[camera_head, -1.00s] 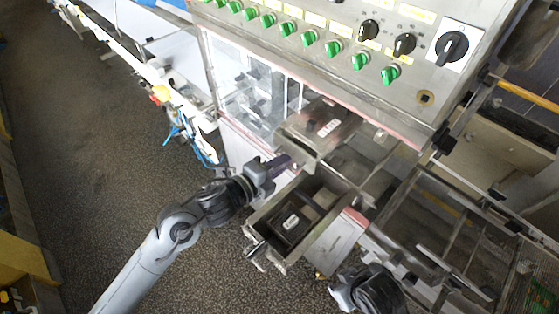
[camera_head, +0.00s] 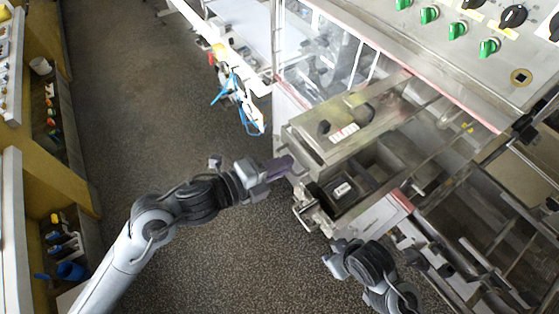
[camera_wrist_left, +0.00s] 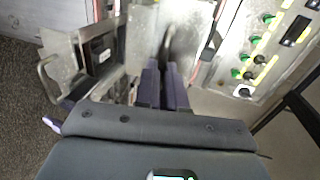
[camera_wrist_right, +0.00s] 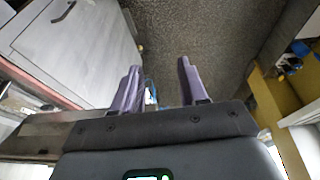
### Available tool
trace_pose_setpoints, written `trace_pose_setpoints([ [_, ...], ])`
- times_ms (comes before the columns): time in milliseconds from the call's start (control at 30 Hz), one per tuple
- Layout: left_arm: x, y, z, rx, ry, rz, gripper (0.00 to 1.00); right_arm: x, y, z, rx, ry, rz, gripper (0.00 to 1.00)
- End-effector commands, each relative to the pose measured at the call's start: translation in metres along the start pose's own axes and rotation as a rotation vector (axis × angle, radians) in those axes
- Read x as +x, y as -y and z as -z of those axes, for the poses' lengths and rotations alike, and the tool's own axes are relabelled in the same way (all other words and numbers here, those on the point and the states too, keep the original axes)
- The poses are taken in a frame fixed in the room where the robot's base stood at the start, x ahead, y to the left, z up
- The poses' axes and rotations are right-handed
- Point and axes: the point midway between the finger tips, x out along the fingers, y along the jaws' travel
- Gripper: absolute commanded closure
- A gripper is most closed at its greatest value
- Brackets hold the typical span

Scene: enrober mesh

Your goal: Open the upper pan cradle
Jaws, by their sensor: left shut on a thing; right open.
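The upper pan cradle (camera_head: 318,148) is a metal box with a white label on top, at the centre of the head view. My left gripper (camera_head: 283,166) is at its front left corner. In the left wrist view the left fingers (camera_wrist_left: 164,88) are close together around a dark upright handle (camera_wrist_left: 168,45). Exactly how the handle sits between the fingers is partly hidden. A lower cradle (camera_head: 310,213) with a dark labelled pan (camera_head: 341,191) sticks out below and to the right. My right gripper (camera_head: 340,257) is low beside the machine; its fingers (camera_wrist_right: 160,85) are apart and empty.
The control panel (camera_head: 440,50) with green knobs rises behind the cradles. A metal frame section (camera_head: 470,235) lies to the right. Speckled floor (camera_head: 150,120) is open at left, with a yellow shelf unit (camera_head: 80,185) at the far left edge.

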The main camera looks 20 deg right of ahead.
Motion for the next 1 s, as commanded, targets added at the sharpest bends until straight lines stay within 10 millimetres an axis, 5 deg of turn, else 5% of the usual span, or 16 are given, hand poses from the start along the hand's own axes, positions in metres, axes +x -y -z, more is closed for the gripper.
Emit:
trace_pose_setpoints([
  [233, -0.002, 0.002, 0.0, 0.002, -0.001, 0.002, 1.0, 0.0, 0.002, 0.0, 0.006, 0.0, 0.005, 0.57],
  [267, -0.002, 0.002, -0.001, 0.002, -0.001, 0.002, 0.88, 0.0, 0.002, 0.0, 0.006, 0.0, 0.005, 0.57],
  [400, -0.002, 0.001, -0.001, 0.002, 0.0, 0.001, 0.66, 0.0, 0.002, 0.0, 0.007, 0.001, 0.007, 0.57],
  [767, -0.003, 0.0, -0.001, 0.001, 0.001, 0.001, 0.66, 0.001, 0.003, -0.001, 0.007, 0.001, 0.007, 0.57],
  [1000, -0.03, -0.002, -0.001, 0.003, 0.002, -0.001, 0.66, 0.008, 0.001, -0.004, -0.001, 0.002, 0.0, 0.57],
])
